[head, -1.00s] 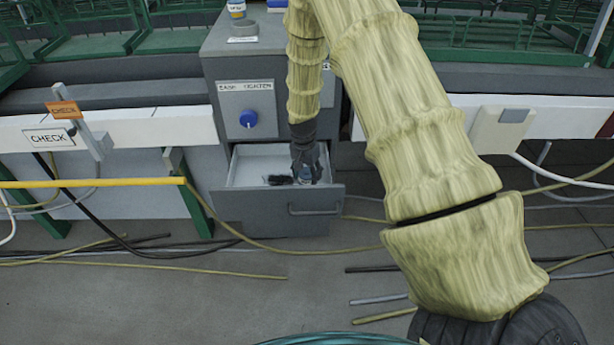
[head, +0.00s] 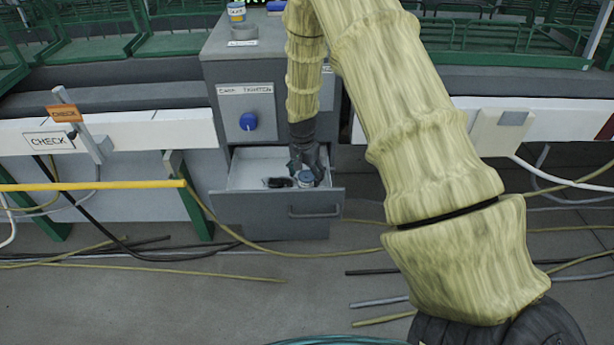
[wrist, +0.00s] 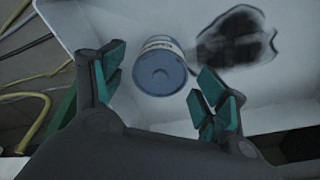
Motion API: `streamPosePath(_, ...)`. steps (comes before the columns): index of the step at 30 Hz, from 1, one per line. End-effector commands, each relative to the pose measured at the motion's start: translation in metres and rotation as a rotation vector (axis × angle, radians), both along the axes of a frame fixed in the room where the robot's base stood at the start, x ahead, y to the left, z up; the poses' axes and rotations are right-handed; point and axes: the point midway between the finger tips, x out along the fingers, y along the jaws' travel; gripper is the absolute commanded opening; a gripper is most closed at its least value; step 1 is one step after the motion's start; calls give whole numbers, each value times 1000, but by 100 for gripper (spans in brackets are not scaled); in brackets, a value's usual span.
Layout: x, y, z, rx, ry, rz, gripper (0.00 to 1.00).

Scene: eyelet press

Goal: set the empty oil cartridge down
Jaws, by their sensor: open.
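The oil cartridge (head: 305,179) is a small cylinder with a blue-grey end and a pale label. It is in the open drawer (head: 272,213), at its right side. In the wrist view the cartridge (wrist: 161,70) shows its round end between and beyond the green-padded fingers, with a gap on each side. My gripper (head: 308,163) reaches down into the drawer from above, just behind the cartridge. In the wrist view my gripper (wrist: 160,88) is open and not closed on anything. Whether the cartridge rests flat on the drawer floor is hard to tell.
A dark object (head: 278,182) lies left of the cartridge; it also shows in the wrist view (wrist: 237,38). The grey cabinet (head: 226,75) has a blue knob (head: 248,121). A yellow bar (head: 90,184) and cables cross at left. The drawer walls stand close around my gripper.

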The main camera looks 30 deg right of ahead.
Motion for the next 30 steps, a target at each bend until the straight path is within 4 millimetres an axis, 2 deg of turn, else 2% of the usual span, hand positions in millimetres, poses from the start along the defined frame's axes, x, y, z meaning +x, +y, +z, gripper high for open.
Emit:
streamPosePath(9, -2, 7, 60, -1, -3, 1, 73)
streamPosePath(15, -4, 9, 89, 0, -2, 0, 73)
streamPosePath(21, -5, 11, 104, 0, 0, 1, 73)
streamPosePath(30, -6, 12, 106, 0, 0, 0, 73)
